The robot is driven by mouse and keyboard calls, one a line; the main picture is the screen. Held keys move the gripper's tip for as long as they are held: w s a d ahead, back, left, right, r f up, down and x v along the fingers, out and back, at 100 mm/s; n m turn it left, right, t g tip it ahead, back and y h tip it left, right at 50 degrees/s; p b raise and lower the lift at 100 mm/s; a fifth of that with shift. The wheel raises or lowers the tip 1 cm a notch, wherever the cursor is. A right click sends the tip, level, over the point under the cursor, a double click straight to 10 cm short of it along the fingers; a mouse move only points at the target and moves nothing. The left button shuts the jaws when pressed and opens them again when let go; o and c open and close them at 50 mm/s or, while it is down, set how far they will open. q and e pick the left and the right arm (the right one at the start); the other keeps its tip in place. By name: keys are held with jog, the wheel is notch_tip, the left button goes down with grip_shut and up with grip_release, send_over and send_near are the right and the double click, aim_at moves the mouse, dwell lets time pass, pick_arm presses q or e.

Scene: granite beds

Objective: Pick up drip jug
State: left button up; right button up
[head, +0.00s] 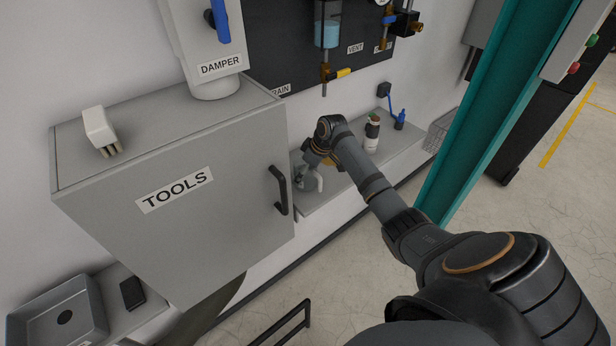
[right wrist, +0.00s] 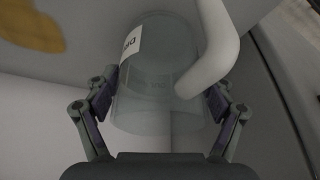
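The drip jug (right wrist: 158,95) is a clear vessel with a white handle (right wrist: 214,50) and a partly visible label. In the head view the jug (head: 303,181) is at the left end of the wall shelf, partly hidden by my right gripper. My right gripper (right wrist: 160,98) has one finger on each side of the jug body. The pads sit right at its edges; I cannot tell whether they press on it. My left gripper is not in view.
The grey TOOLS cabinet (head: 180,210) stands close left of the jug. The shelf (head: 330,193) also holds a white bottle (head: 371,135) and a blue item (head: 399,121). A valve (head: 325,75) hangs above. A teal post (head: 490,110) stands at right.

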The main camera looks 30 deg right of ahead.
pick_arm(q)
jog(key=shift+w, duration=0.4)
pick_arm(e)
jog(key=c, duration=0.8)
jog(key=shift+o, duration=0.2)
jog(key=shift+r, duration=0.1)
pick_arm(q)
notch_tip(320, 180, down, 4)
jog(key=b, duration=0.3)
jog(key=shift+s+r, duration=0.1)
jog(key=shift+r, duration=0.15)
pick_arm(e)
notch_tip(320, 180, up, 10)
